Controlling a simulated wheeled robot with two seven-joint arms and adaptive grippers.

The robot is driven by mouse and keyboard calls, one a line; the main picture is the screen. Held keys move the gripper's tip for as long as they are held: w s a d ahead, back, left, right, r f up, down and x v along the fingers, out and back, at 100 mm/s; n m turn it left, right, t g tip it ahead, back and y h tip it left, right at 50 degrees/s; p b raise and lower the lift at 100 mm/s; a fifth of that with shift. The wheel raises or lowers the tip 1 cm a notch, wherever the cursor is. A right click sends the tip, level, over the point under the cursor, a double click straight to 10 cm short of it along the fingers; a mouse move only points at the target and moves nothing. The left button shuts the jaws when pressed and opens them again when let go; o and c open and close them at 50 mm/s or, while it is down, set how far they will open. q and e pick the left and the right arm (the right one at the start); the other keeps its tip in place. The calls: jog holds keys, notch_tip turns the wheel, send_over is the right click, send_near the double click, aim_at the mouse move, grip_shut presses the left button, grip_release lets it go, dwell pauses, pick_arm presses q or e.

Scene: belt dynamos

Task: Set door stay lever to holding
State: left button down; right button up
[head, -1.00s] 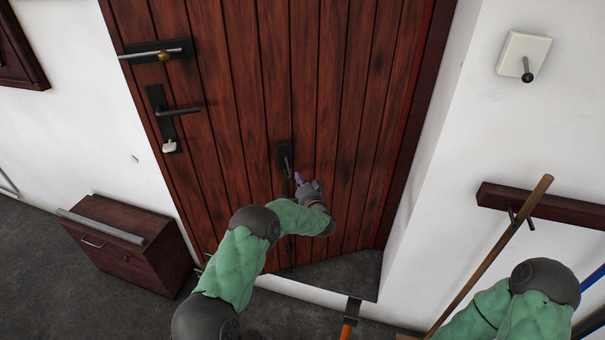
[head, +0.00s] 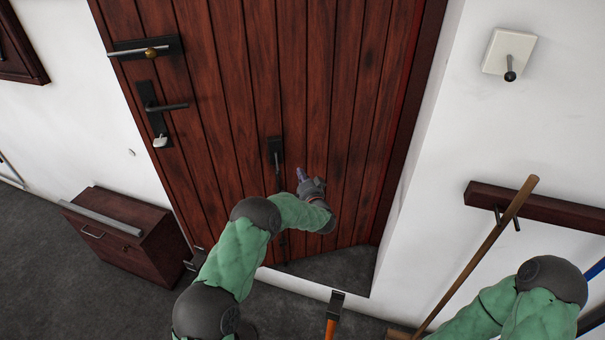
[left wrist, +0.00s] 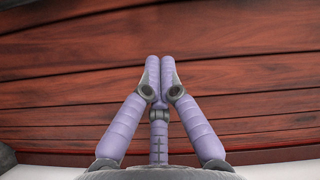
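The door stay lever (head: 277,158) is a thin dark lever on a small black plate low on the dark red plank door (head: 230,110). It points down in the head view, with thin black hardware below it near the door's bottom. My left gripper (head: 300,172) is just right of the lever, apart from it in the picture. My right gripper is out of view; only my right arm shows at lower right.
A black handle (head: 165,107) and a bolt with a brass knob (head: 150,53) are on the door's left. A dark red cabinet (head: 115,225) stands left. A wooden rack (head: 545,207) and a broom handle (head: 490,245) are right. A white switch plate (head: 508,52) is on the wall.

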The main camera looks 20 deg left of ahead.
pick_arm(q)
jog(key=p+v, duration=0.1)
jog(key=v, duration=0.8)
jog(key=shift+s+a+p, duration=0.15)
jog(key=shift+a+p, duration=0.05)
jog(key=shift+p, duration=0.2)
